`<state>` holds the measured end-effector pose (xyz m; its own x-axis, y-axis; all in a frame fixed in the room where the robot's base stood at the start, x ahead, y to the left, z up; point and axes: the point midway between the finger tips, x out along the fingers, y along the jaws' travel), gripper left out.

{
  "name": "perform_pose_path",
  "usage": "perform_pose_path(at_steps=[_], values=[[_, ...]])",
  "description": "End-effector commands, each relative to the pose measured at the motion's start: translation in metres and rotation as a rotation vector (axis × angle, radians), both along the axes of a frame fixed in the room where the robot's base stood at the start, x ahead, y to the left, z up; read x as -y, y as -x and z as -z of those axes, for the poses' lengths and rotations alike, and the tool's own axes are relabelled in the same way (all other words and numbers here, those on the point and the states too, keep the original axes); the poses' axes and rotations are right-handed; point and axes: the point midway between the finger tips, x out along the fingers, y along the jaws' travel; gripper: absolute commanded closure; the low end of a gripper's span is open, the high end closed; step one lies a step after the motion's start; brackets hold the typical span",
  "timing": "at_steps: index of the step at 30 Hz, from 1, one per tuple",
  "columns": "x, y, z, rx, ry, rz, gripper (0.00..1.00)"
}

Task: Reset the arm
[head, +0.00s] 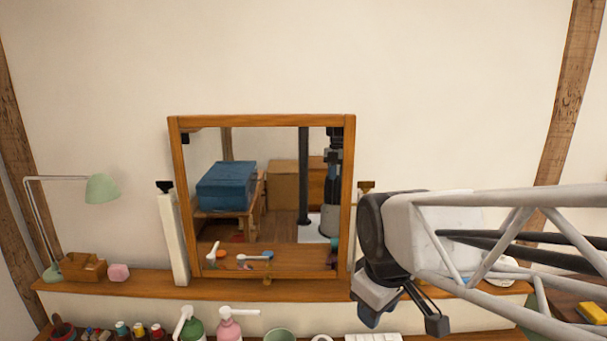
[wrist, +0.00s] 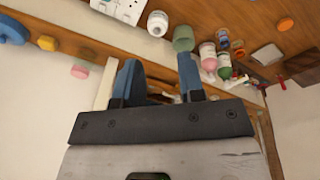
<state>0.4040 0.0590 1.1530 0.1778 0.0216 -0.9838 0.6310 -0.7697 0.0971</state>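My gripper (head: 403,318) hangs in the lower right of the head view, pointing down in front of the shelf, just right of the mirror. In the wrist view its two blue-faced fingers (wrist: 160,82) stand apart with a gap between them. Nothing is seen held in the gap. My arm reaches in from the right edge of the head view and hides part of the shelf's right end.
A wood-framed mirror (head: 262,120) stands on the wooden shelf (head: 130,285). Below it are a green pump bottle (head: 193,328), a pink pump bottle (head: 229,327) and a green mug (head: 279,335). A lamp (head: 102,188) stands left. The wall above is clear.

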Motion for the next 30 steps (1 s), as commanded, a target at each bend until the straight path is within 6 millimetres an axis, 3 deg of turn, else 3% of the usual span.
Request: perform_pose_path(at_steps=[6, 12, 18, 30], values=[[0.040, 0.050, 0.005, 0.027, -0.060, 0.384, 0.64], [0.058, 0.079, 0.012, 0.043, -0.101, 0.622, 0.64], [0.064, 0.089, 0.015, 0.047, -0.115, 0.703, 0.64], [0.063, 0.089, 0.015, 0.047, -0.115, 0.704, 0.64]])
